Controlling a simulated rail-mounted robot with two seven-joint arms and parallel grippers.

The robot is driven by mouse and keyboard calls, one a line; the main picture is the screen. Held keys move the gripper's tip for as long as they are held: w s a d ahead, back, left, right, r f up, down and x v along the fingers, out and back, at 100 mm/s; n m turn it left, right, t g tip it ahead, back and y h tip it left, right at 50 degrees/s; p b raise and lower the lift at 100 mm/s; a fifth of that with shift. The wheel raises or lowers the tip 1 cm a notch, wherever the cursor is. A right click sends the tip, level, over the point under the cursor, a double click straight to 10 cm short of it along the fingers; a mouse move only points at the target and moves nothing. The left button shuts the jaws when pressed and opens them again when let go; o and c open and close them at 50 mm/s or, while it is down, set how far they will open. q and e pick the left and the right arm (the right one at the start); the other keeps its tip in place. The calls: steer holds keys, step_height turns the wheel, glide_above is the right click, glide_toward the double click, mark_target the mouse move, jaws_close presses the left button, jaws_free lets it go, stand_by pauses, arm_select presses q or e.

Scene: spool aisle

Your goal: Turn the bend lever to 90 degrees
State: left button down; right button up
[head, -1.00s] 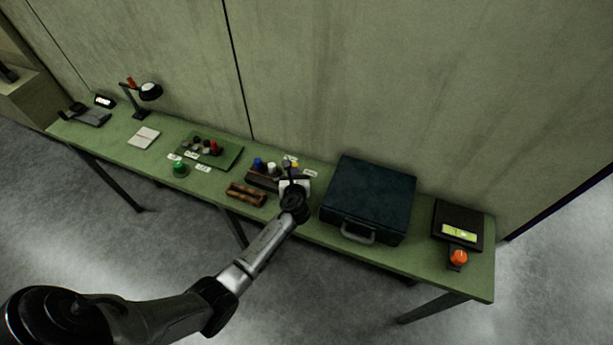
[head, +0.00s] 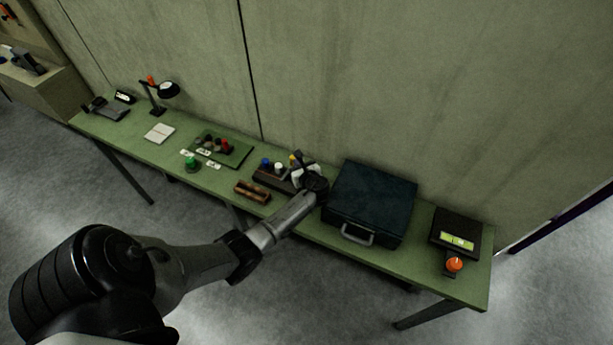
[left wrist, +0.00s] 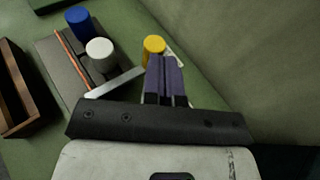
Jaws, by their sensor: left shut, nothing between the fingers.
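The bending fixture (head: 268,180) is a dark block on the green bench. It carries a blue post (head: 266,162) and a white post (head: 279,167). In the left wrist view the blue post (left wrist: 78,20) and white post (left wrist: 100,54) stand on the grey block. A flat metal bar (left wrist: 118,82), apparently the bend lever, runs from near the white post toward a yellow knob (left wrist: 154,44). My left gripper (left wrist: 165,62) is shut and empty, its purple fingertips over or beside the yellow knob. Contact and the lever's angle cannot be told. My right gripper is not in view.
A dark blue case (head: 372,200) stands close right of my left gripper. A brown wooden rack (head: 252,192) lies at the bench's front edge. A green mat (head: 235,155) with small parts lies to the left. The wall is close behind the bench.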

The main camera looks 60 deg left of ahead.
arm_select(q)
steer(key=shift+a+f, duration=0.1)
stand_by(0.6)
steer(key=p+v, duration=0.1)
steer(key=v, duration=0.6)
steer(key=shift+d, duration=0.25)
steer(key=shift+s, duration=0.1)
steer(key=s+n, duration=0.1)
steer(key=s+d+n+h, duration=0.1)
steer(key=s+d+f+n, duration=0.1)
steer(key=s, duration=0.1)
steer(key=s+d+r+n+t+h, duration=0.1)
steer(key=s+d+r+n+h, duration=0.2)
steer(key=s+d+n+h, duration=0.65)
steer(key=s+d+r+n+h, duration=0.45)
steer(key=s+d, duration=0.75)
steer(key=d, duration=0.5)
step_height(320, 180, up, 20)
steer(key=p, duration=2)
steer(key=shift+d+n+p, duration=0.3)
steer(key=shift+n+p, duration=0.1)
